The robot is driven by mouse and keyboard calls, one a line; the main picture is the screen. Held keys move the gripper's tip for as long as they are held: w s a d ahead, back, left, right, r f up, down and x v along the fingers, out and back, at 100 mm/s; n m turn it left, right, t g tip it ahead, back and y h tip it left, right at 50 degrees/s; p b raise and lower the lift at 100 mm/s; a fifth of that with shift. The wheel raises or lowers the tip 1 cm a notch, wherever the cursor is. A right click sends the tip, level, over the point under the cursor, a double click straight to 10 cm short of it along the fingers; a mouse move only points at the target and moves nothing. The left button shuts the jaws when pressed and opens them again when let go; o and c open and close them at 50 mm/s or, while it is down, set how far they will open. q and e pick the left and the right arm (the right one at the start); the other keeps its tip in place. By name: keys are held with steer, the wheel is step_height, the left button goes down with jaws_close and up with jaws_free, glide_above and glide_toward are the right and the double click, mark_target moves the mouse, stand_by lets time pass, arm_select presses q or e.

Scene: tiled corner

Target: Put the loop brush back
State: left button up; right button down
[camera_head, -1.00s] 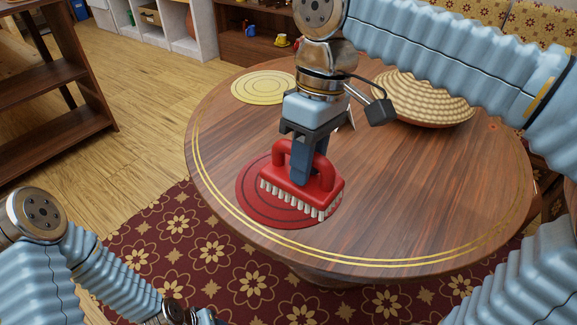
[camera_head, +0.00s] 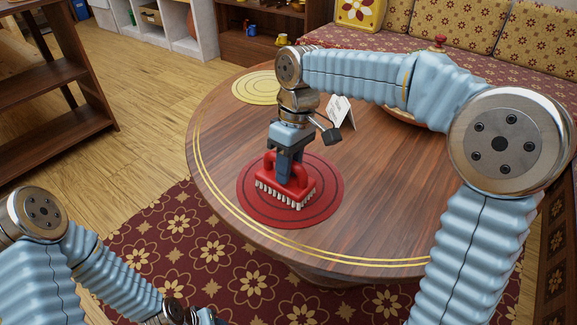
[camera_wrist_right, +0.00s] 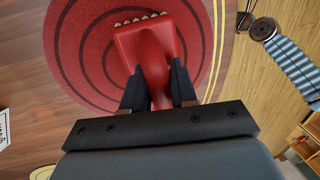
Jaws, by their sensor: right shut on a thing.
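The loop brush is red with a looped handle and pale bristles; it is in the head view (camera_head: 296,191) and the right wrist view (camera_wrist_right: 151,45). My right gripper (camera_head: 284,178) is shut on its handle from above; the dark fingers also flank it in the right wrist view (camera_wrist_right: 158,92). I cannot tell whether the bristles touch the mat. My left gripper (camera_head: 208,316) is at the bottom edge, its fingers cut off.
The round wooden table (camera_head: 410,190) is largely bare at the right. A yellow round mat (camera_head: 257,87) lies at the back left. A white card (camera_head: 340,111) stands behind my right wrist. A woven item (camera_head: 400,118) is mostly hidden by my right arm.

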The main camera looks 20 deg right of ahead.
steer(key=shift+f, duration=0.1)
steer(key=c, duration=0.9)
jaws_free()
steer(key=shift+r, duration=0.2)
steer(key=r, duration=0.4)
steer(key=w+d+r+p, duration=0.1)
steer(key=r, duration=0.2)
steer(key=r+p, duration=0.1)
steer(key=r, duration=0.3)
steer(key=shift+w+d+r, duration=0.2)
steer(key=shift+d+r, duration=0.15)
steer(key=shift+d, duration=0.05)
